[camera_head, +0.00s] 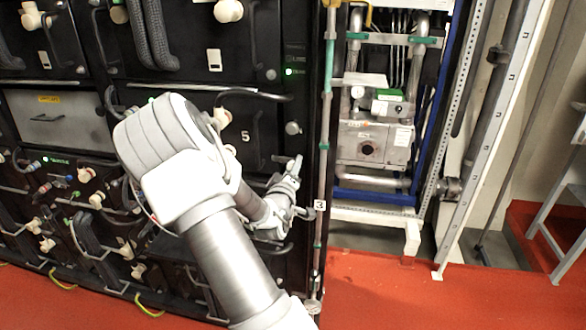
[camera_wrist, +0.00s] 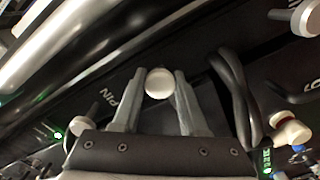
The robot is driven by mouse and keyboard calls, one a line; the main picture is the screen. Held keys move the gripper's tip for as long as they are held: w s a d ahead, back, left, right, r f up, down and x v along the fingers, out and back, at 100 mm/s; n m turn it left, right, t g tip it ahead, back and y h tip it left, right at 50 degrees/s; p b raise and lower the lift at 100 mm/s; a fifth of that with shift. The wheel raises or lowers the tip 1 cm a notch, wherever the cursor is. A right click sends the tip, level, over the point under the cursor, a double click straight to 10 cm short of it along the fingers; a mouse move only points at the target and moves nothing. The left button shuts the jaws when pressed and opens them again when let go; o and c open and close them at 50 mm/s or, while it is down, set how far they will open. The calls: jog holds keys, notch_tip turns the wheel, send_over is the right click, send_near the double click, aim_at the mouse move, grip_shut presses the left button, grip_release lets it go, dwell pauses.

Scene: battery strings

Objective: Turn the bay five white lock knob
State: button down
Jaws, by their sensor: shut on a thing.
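The bay marked 5 (camera_head: 245,136) is a black panel left of the vertical green-and-grey post. A pale round knob (camera_head: 293,128) shows near its right edge, above my gripper and apart from it. My gripper (camera_head: 290,192) is low at the right edge of the rack, close to the panel. In the wrist view its two fingers are shut on a round white knob (camera_wrist: 159,83), one on each side. Lettering that looks like PIN shows beside it. My arm hides the lower part of the bay, and the held knob is hidden in the head view.
Another pale knob (camera_wrist: 305,18) is at the upper right of the wrist view, and dark cables (camera_wrist: 236,90) loop right of the fingers. The post (camera_head: 325,120) stands close right of my gripper. Pipes and a metal box (camera_head: 368,148) lie beyond it. The red floor (camera_head: 370,290) is clear.

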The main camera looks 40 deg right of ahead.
jog(key=shift+f, duration=0.1)
jog(key=m+b, duration=0.4)
jog(key=b, duration=0.1)
jog(key=shift+f, duration=0.2)
jog(key=m+b, duration=0.4)
jog(key=b, duration=0.1)
jog(key=shift+m, duration=0.3)
jog(key=m+b, duration=0.5)
jog(key=b, duration=0.1)
jog(key=shift+b, duration=0.35)
jog(key=m+b, duration=0.3)
jog(key=m, duration=0.1)
jog(key=shift+r+b, duration=0.25)
jog(key=shift+b, duration=0.15)
jog(key=shift+c, duration=2.2)
grip_release()
